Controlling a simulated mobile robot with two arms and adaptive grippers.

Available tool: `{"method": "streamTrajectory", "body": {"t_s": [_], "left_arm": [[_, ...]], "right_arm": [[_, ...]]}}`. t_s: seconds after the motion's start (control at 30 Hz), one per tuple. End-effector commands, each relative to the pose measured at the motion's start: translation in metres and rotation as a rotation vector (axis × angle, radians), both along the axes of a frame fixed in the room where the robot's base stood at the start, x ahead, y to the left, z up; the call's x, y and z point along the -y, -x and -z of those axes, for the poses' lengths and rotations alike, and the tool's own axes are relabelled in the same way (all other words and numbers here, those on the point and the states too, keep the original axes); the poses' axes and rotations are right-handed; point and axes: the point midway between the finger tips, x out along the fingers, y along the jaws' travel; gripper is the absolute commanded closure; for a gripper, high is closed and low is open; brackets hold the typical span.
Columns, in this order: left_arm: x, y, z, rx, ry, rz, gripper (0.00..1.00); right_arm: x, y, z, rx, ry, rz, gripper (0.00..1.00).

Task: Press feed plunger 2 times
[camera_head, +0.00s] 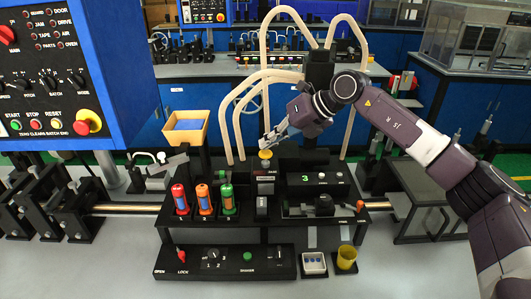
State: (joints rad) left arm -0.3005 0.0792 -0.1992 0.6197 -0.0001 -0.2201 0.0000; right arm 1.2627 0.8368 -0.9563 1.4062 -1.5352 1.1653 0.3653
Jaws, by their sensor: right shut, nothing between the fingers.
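A yellow plunger cap (265,154) stands upright on the black machine in the middle of the head view, above a small display block. I take it for the feed plunger, though its label is too small to read. My right gripper (265,145) comes in from the right, tilted downward. Its fingers are shut and empty, with the tips just above the yellow cap. I cannot tell whether they touch it. My left gripper is not in view.
Red, orange and green cylinders (204,200) stand left of the plunger. Pale hoses (237,120) arch behind it. A blue control panel (75,75) hangs at the upper left. The front right bench is clear.

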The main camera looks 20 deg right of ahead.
Motion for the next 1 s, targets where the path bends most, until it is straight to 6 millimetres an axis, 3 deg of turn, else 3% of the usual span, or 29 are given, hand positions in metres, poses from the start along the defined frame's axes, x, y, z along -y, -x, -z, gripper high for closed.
{"method": "streamTrajectory", "body": {"t_s": [1.0], "left_arm": [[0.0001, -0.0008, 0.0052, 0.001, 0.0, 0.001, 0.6]], "right_arm": [[0.0, 0.0003, 0.0092, -0.001, 0.0, -0.001, 1.0]]}}
